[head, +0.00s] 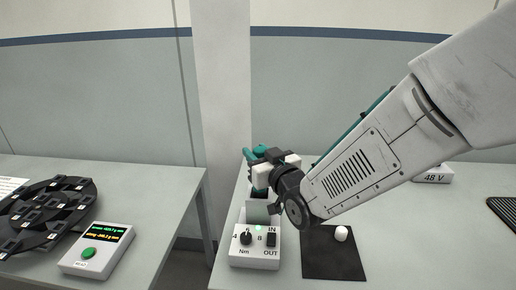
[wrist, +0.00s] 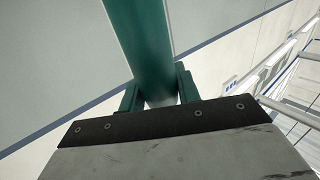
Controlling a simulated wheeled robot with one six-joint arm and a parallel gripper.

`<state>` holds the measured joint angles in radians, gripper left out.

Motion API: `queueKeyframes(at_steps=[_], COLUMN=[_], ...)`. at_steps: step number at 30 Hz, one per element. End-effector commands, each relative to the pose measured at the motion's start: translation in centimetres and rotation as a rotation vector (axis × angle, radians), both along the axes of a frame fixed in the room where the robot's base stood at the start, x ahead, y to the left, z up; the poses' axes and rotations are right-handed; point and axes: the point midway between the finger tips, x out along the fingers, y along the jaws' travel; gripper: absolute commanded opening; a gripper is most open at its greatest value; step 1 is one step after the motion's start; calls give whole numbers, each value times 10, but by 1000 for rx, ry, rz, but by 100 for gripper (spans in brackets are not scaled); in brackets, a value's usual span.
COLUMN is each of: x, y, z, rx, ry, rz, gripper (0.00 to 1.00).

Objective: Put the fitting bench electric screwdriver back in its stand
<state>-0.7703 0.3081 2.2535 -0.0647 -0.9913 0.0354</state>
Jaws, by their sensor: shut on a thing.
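My gripper (head: 262,165) is above the stand in the head view, seen partly side-on. In the wrist view the fingers (wrist: 160,88) are shut on a green cylindrical body, the electric screwdriver (wrist: 142,40). In the head view, only a little teal of the screwdriver (head: 249,155) shows beside the gripper. The stand (head: 257,250) is a white box with a knob marked Nm, a switch marked IN and OUT, and a small green light. A grey holder (head: 257,213) rises behind it, right below the gripper. I cannot tell whether the screwdriver's lower end is inside the holder.
A black mat (head: 330,262) with a small white cylinder (head: 341,233) lies right of the stand. A white box marked 48 V (head: 434,175) is behind my arm. On the left table are a black round tray (head: 40,215) and a display unit (head: 97,250). A gap separates the tables.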

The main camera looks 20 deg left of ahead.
Motion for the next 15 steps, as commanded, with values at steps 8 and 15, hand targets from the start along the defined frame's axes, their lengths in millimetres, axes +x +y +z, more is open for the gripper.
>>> queueKeyframes(at_steps=[8,15], x=[0,0], y=[0,0], z=[-12,-15], rx=[1,1], ry=[-1,-1], rz=[0,0], gripper=[0,0])
